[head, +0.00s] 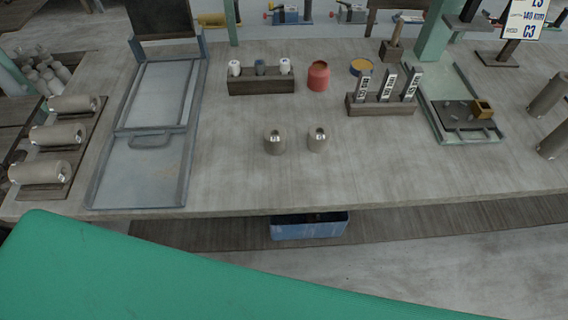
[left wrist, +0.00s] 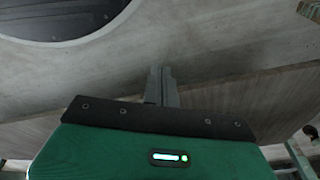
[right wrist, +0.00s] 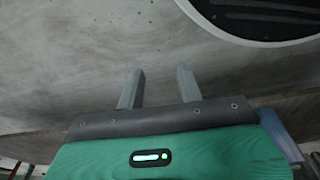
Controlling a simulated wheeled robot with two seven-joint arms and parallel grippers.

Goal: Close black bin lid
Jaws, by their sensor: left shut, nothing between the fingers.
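No black bin with a lid can be made out for certain. A dark round shape with a pale rim shows at the top left of the left wrist view (left wrist: 62,14); a similar dark round shape with small specks shows at the top right of the right wrist view (right wrist: 262,16). I cannot tell whether either is the bin. In the head view, a dark upright panel (head: 160,18) stands at the back left. My left gripper (left wrist: 162,72) is shut and empty. My right gripper (right wrist: 159,72) is open, with nothing between its fingers. Neither gripper shows in the head view.
A grey workbench (head: 230,180) carries a framed metal tray (head: 135,172), two grey cylinders, a red jar (head: 318,76), wooden racks (head: 262,87) and a green-framed tray (head: 470,137). A blue container (head: 308,231) sits below the front edge. The bench's front middle is clear.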

